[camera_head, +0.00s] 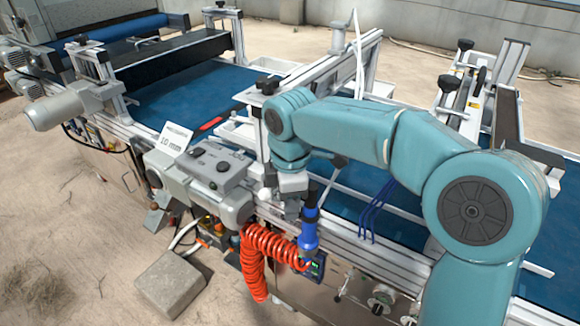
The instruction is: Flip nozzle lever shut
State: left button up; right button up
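My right arm reaches in from the right and bends down over the seeder's front rail. My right gripper (293,204) points down there, just left of a blue nozzle (308,236) with a black upper part. The fingers are small and dark against the rail, so I cannot tell whether they are open or touch the nozzle. The nozzle hangs upright in front of the rail, above a small dark display (318,266). I cannot make out its lever clearly. My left gripper is not in view.
A red coiled hose (255,262) hangs left of the nozzle. A grey control box (212,168) and a "10 mm" sign (175,139) stand further left. The blue conveyor belt (185,95) runs behind. A stone block (171,284) lies on the sandy ground.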

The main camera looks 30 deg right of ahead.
notch_tip(320, 180, up, 14)
jog(key=p, duration=0.3)
jog(key=shift+s+a+f, duration=0.15)
jog(key=shift+s+a, duration=0.05)
jog(key=shift+s, duration=0.25)
jog(key=w+a+f+m+y+p, duration=0.15)
jog(key=a+f, duration=0.35)
jog(key=f, duration=0.7)
jog(key=w+a+f+m+y+p, duration=0.1)
jog(key=a+f+m+p, duration=0.2)
jog(key=f, duration=1)
jog(key=s+a+f+m, duration=0.2)
jog(key=s+f+m, duration=0.1)
jog(key=s+f, duration=0.2)
jog(key=s+a+f+m+y+p, duration=0.1)
jog(key=s+a+f+m, duration=0.1)
jog(key=s+f+m, duration=0.2)
jog(key=s+a+f+m+y, duration=0.1)
jog(key=s+a+f+m, duration=0.2)
jog(key=s+f, duration=0.4)
jog(key=s, duration=0.2)
jog(key=shift+s+f, duration=0.2)
jog(key=shift+s, duration=0.2)
jog(key=shift+m, duration=0.25)
